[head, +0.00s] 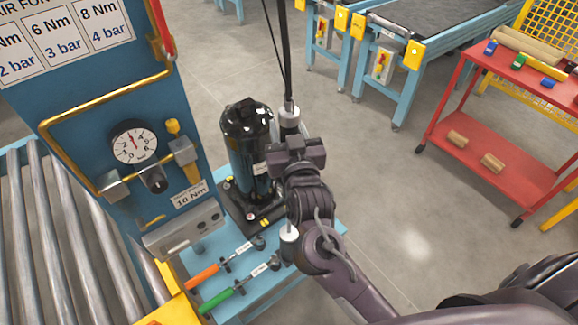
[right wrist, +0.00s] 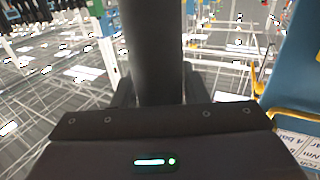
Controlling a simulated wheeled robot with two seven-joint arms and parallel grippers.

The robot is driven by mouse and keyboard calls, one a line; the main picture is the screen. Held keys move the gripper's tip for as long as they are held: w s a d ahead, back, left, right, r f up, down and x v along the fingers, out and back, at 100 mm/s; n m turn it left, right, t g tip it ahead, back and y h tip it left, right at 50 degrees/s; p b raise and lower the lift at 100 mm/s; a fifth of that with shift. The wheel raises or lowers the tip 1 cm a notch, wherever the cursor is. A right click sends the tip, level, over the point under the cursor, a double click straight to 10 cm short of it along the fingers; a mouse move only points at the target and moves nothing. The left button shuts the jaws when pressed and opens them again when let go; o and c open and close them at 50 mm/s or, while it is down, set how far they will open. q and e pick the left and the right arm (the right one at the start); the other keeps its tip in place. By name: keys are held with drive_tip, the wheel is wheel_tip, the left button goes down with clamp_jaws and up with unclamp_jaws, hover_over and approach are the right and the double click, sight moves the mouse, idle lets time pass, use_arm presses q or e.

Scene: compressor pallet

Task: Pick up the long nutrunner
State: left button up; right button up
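The long nutrunner (head: 289,116) appears to be the slim upright tool on a dark cable, beside the black compressor (head: 248,140). Its silver top shows above my right gripper (head: 298,150) and a silver lower end shows below; the middle is hidden behind the gripper and wrist. In the right wrist view a thick dark cylinder (right wrist: 160,45) stands between the two fingers of my right gripper (right wrist: 155,92). The fingers lie against both its sides with no clear gap, so the gripper looks shut on it. My left gripper is not in view.
A blue post with a pressure gauge (head: 135,143) stands close on the left, by a roller conveyor (head: 60,240). An orange-handled tool (head: 204,276) and a green-handled tool (head: 217,299) lie on the blue stand. A red cart (head: 500,130) stands right; open floor lies between.

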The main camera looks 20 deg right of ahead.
clamp_jaws()
idle(1.0)
drive_tip(key=shift+w+r, duration=0.1)
drive_tip(key=shift+r, duration=0.1)
